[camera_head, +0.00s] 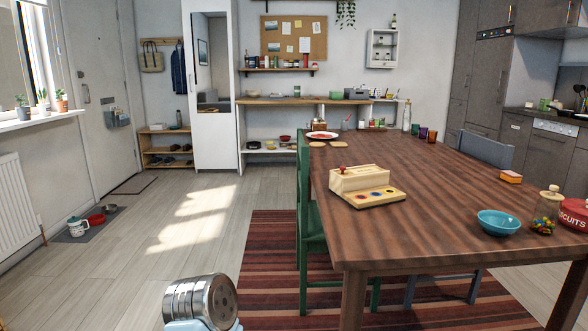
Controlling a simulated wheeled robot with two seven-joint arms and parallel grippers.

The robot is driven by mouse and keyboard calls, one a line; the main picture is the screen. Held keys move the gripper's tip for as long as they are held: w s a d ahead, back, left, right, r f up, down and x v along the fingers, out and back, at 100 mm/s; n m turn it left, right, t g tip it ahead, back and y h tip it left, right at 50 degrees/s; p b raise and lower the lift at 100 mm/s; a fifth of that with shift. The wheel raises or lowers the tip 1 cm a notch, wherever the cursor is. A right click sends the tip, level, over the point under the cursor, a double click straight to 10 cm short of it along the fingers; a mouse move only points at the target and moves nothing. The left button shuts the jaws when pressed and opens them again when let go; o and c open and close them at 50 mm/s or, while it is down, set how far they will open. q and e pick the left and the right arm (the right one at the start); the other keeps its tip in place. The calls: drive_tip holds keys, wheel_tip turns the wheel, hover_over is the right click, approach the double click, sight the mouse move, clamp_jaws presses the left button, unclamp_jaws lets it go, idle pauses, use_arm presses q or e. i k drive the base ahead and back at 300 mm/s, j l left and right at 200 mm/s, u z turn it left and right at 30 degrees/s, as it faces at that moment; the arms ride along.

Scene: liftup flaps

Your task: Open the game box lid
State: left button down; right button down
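The game box (345,181) is light wood and sits near the left edge of the wooden table (450,215). It has a raised block at the back and a low board at the front with several coloured round spots. A small red knob shows on top of the raised block. I cannot make out a lid seam or an open gap at this size. A silver rounded part of my own arm shows at the bottom left, well short of the table. Neither of my grippers is in view.
A green chair (307,215) stands against the table's left side. A teal bowl (499,222), a jar of sweets (546,212) and a red biscuit tin (574,214) stand at the table's right. The floor at left is mostly clear.

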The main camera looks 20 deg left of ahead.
sight(344, 173)
drive_tip(key=u, duration=0.25)
drive_tip(key=i+j+z, duration=0.1)
drive_tip(key=j+z, duration=0.6)
drive_tip(key=j, duration=0.2)
drive_tip(key=j+z, duration=0.35)
drive_tip(key=j, duration=0.15)
drive_tip(key=i, duration=0.05)
